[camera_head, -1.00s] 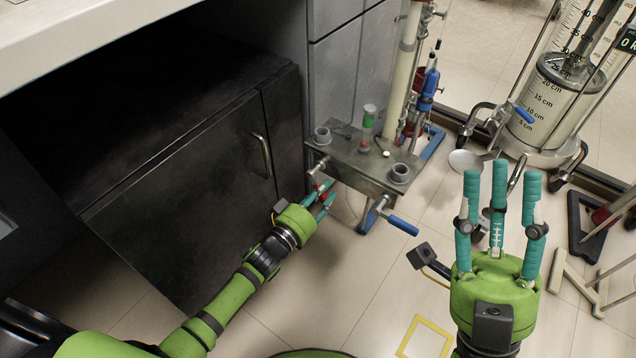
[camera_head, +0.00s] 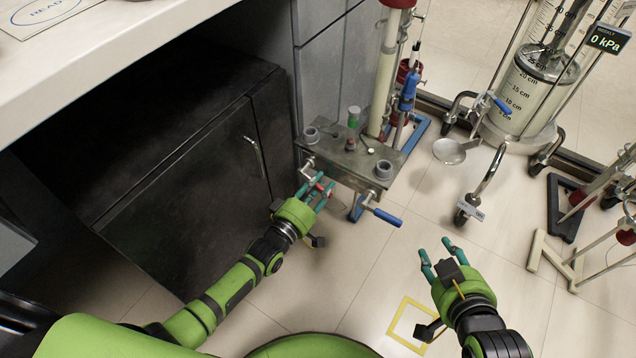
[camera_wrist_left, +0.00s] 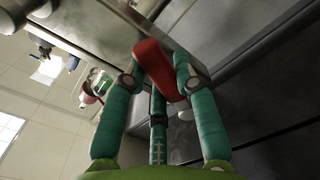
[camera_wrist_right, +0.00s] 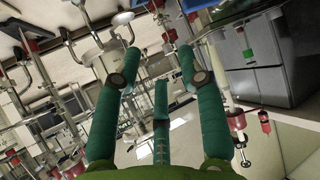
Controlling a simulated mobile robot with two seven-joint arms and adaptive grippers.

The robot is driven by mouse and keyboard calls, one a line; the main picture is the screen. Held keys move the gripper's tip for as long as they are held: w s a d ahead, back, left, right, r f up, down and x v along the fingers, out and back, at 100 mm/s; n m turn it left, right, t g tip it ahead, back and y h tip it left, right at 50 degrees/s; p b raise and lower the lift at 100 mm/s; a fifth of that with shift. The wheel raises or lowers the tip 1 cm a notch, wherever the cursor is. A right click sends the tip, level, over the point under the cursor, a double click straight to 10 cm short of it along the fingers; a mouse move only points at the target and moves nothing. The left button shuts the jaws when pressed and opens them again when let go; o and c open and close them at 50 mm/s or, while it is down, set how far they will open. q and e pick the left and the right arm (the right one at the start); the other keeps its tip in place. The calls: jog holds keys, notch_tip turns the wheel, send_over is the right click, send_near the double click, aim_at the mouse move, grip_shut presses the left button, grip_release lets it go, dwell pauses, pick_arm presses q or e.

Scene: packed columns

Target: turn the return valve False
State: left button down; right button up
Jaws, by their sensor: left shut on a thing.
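A grey metal manifold (camera_head: 352,165) stands beside the dark cabinet. A valve with a red handle is at its left end; the handle shows in the left wrist view (camera_wrist_left: 158,68). My left gripper (camera_head: 319,186) is shut on this red handle, with fingers on both sides of it, and partly hides it in the head view. A second valve with a blue handle (camera_head: 387,216) sticks out at the manifold's front right. No label telling which is the return valve is readable. My right gripper (camera_head: 436,256) is open and empty above the floor; its spread fingers show in the right wrist view (camera_wrist_right: 158,65).
A tall column (camera_head: 385,75) rises behind the manifold. A clear graduated cylinder (camera_head: 530,95) and a round pan (camera_head: 449,151) stand at the back right. The dark cabinet (camera_head: 190,180) is close to my left arm. Floor around the yellow square (camera_head: 408,342) is clear.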

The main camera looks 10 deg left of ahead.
pick_arm(q)
notch_tip(320, 180, up, 2)
jog(key=n, duration=0.2)
jog(key=n+p, duration=0.1)
jog(key=shift+d+r+n, duration=0.15)
jog(key=shift+n, duration=0.25)
jog(key=shift+r+n+p, duration=0.2)
jog(key=shift+n+p, duration=0.1)
jog(key=shift+n, duration=0.2)
pick_arm(e)
jog(key=s+d+f+g+h, duration=0.1)
jog(key=s+d+f+g, duration=0.3)
jog(key=s, duration=0.6)
jog(key=shift+d+f+m+g+h, duration=0.15)
jog(key=shift+f+m+g+h, duration=0.25)
jog(key=shift+f+g, duration=0.95)
pick_arm(q)
jog(key=c, duration=0.9)
grip_release()
jog(key=shift+c, duration=0.2)
jog(key=shift+f, duration=0.1)
pick_arm(e)
jog(key=shift+w, duration=0.1)
pick_arm(q)
jog(key=shift+s, duration=0.4)
jog(key=v, duration=1.1)
jog(key=shift+a, duration=0.2)
